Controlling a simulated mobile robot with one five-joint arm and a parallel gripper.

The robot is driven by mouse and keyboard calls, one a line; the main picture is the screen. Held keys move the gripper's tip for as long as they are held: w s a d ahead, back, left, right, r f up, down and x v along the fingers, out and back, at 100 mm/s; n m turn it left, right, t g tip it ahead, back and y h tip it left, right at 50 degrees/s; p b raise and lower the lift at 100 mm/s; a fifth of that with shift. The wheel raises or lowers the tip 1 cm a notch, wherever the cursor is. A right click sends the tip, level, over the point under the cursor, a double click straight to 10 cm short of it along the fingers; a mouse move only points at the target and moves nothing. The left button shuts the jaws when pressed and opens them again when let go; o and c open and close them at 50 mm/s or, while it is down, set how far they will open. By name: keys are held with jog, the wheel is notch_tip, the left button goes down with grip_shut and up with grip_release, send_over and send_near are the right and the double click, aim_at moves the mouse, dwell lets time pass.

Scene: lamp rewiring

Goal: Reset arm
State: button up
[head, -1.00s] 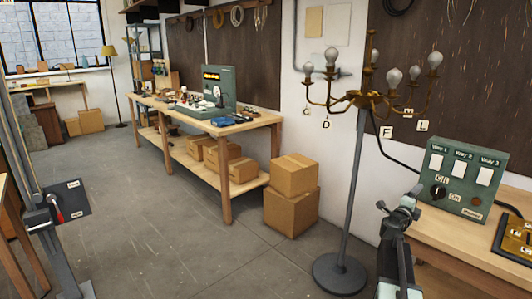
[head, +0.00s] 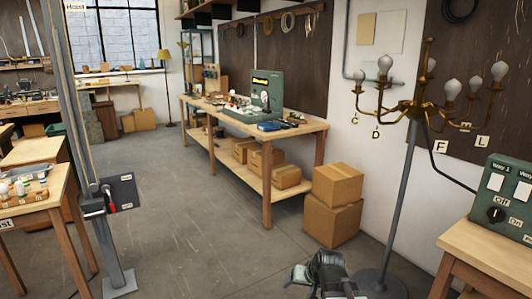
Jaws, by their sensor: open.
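My gripper (head: 303,274) is low at the bottom of the head view, right of centre, with my folded arm around it. It is open and I see nothing held in it; its fingers are small and partly hidden by my own arm. It is over the floor, apart from the lamp stand and the boxes. The brass lamp (head: 424,107) with several bulbs stands on a grey pole to its right. The green switch panel (head: 508,197), with a knob by Off and On marks, is cut off at the right edge.
Two stacked cardboard boxes (head: 333,205) stand just beyond my arm. A long workbench (head: 268,139) with a green test unit (head: 267,92) runs along the wall. The hoist post (head: 78,150) and a small table (head: 30,212) are at left. The middle floor (head: 190,220) is clear.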

jog(key=s+d+f+g+h, duration=0.3)
jog(key=s+d+g, duration=0.25)
jog(key=s, duration=0.55)
notch_tip(320, 180, up, 15)
jog(key=p, duration=1.5)
jog(key=shift+s+a+n, duration=0.15)
jog(key=shift+s+n, duration=0.15)
jog(key=shift+s, duration=0.15)
jog(key=shift+f, duration=0.2)
jog(key=shift+c, duration=0.4)
